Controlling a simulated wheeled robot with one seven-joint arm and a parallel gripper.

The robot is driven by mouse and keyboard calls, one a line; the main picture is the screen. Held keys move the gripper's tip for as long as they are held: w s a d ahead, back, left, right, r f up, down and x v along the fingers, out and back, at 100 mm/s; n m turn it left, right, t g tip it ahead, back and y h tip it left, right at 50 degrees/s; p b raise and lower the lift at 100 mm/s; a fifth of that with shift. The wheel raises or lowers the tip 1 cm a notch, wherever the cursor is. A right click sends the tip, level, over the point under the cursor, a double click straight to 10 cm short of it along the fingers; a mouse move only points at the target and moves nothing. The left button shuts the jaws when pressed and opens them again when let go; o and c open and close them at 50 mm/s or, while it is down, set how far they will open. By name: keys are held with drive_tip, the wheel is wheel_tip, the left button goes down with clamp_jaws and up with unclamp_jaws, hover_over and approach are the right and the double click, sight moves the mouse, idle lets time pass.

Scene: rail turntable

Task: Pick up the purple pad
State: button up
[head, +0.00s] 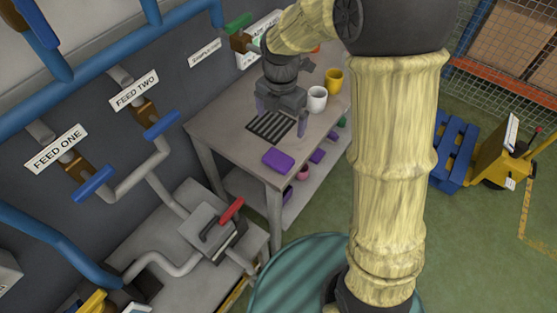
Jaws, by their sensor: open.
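The purple pad (278,159) lies flat near the front corner of the grey table (224,128). My gripper (281,115) hangs above the table, beyond the pad in the picture and apart from it. Its two fingers are spread, and I see nothing between them. The arm does not cover the pad.
A dark slotted grille (270,125) lies on the table under my gripper. A white mug (317,98) and a yellow mug (334,80) stand right of the gripper. Small purple and pink items sit on the lower shelf (310,185). Pipes and valves line the wall at left.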

drive_tip(key=p, duration=0.2)
hover_over(279, 158)
drive_tip(key=f, duration=1.2)
drive_tip(key=shift+s+d+f, duration=0.1)
drive_tip(key=shift+s+d, duration=0.1)
drive_tip(key=shift+w+a+f+p, duration=0.15)
drive_tip(key=shift+f+p, duration=0.2)
drive_tip(key=shift+f, duration=0.95)
drive_tip(key=shift+a+f+p, duration=0.1)
drive_tip(key=shift+f+p, duration=0.2)
drive_tip(key=shift+f, duration=1)
drive_tip(key=c, duration=0.9)
